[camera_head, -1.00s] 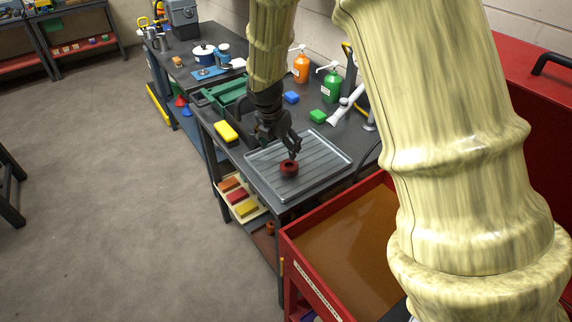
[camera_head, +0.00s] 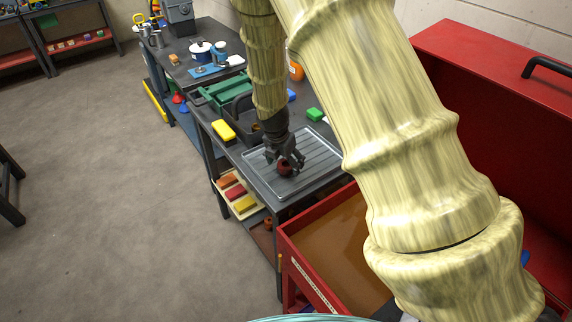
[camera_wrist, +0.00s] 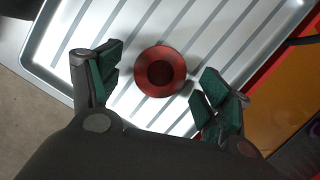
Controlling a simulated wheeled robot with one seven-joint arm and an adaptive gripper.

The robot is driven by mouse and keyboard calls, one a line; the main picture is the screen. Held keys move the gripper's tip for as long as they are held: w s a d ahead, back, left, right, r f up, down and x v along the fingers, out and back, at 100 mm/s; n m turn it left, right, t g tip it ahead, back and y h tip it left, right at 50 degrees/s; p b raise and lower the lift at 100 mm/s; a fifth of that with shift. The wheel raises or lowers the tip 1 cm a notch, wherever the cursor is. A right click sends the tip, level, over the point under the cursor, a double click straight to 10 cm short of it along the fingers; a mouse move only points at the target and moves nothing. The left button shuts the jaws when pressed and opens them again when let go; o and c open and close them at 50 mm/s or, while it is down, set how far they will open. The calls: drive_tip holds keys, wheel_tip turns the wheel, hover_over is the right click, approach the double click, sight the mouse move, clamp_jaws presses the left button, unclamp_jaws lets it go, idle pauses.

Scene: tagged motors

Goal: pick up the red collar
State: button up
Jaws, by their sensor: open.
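The red collar (camera_head: 284,169) is a dark red ring lying on the grey ribbed tray (camera_head: 318,178) on the workbench. In the wrist view the collar (camera_wrist: 160,71) shows from above, with a dark round hole in its middle. My gripper (camera_head: 285,165) is directly over it, pointing down, and partly hides it in the head view. In the wrist view my gripper (camera_wrist: 160,92) is open, with one green-padded finger on each side of the collar and gaps between. The collar lies between the fingers, slightly beyond them.
A yellow block (camera_head: 223,130) and a dark bin (camera_head: 241,112) are left of the tray. A green block (camera_head: 314,114) lies behind it. The open red chest (camera_head: 300,240) stands close in front of the bench. Bare floor lies to the left.

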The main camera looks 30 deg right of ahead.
drive_tip(key=shift+d+f, duration=0.15)
drive_tip(key=shift+f, duration=0.45)
drive_tip(key=c, duration=1.2)
drive_tip(key=shift+c, duration=0.7)
drive_tip(key=shift+w+r, duration=0.1)
drive_tip(key=shift+r, duration=0.05)
